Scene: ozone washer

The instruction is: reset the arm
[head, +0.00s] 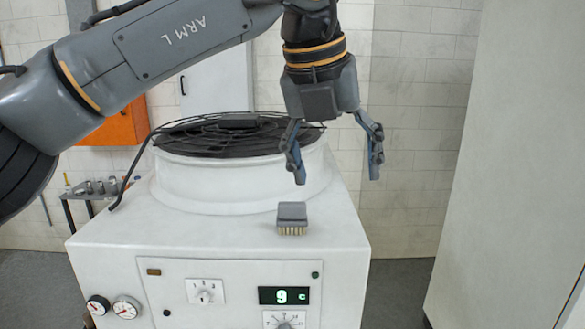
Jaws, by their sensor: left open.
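My left arm comes in from the left across the top of the head view. My left gripper (336,180) hangs at its end, pointing down, with its two fingers spread apart and nothing between them. It is in front of the fan end of a white machine (110,240). A small grey brush (291,217) with pale bristles sits on the machine's top near the front edge, below and left of the gripper and apart from it. My right gripper is not in view.
A black fan grille (235,135) sits in a round white collar on the machine. The front panel has a green display (284,296), dials and two gauges (126,307). A tall pale cabinet (510,170) stands at the right. A small rack (85,190) and orange box (120,128) are at the left.

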